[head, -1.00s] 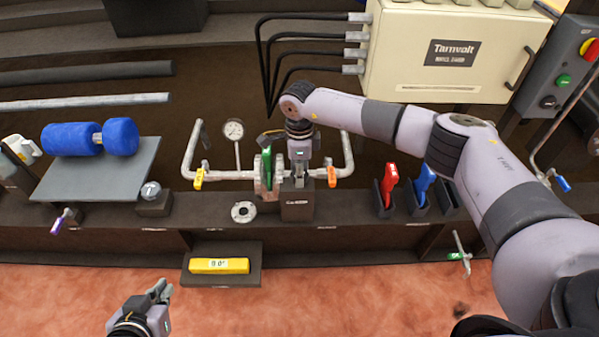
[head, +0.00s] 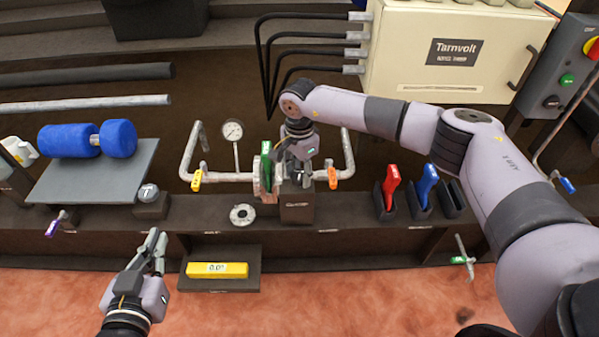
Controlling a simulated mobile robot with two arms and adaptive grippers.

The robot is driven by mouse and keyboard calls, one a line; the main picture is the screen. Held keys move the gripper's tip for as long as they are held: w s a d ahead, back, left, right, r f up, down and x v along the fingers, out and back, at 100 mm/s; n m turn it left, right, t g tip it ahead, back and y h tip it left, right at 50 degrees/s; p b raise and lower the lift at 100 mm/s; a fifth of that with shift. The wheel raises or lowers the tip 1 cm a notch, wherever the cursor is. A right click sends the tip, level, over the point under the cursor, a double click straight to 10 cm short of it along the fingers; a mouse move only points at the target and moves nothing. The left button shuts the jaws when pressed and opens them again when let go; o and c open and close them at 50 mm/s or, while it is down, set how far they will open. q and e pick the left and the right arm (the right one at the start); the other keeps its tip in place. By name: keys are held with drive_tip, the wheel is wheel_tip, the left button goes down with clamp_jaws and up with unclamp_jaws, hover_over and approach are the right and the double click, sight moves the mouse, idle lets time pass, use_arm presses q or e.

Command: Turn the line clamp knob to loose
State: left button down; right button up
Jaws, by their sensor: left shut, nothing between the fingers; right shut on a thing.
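The pipe line runs across the middle of the head view, with a green-edged flange (head: 266,172) in it. A dark block (head: 297,208) with a small label stands beside the flange, under my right gripper. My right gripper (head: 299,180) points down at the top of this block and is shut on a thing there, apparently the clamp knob. The fingers hide the knob, so its setting cannot be read. My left gripper (head: 156,240) is shut and empty, in front of the bench at the lower left, apart from everything.
A pressure gauge (head: 233,131) and yellow (head: 196,181) and orange (head: 332,178) valve handles flank the flange. A loose ring (head: 242,214) lies on the bench. A yellow level (head: 217,269) lies on a low shelf. Red (head: 391,186) and blue (head: 424,185) handled tools stand at right.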

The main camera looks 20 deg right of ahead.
sight(299, 174)
idle(0.3)
drive_tip(key=o, duration=1.2)
drive_tip(key=shift+c, duration=0.2)
wheel_tip(299, 174, up, 12)
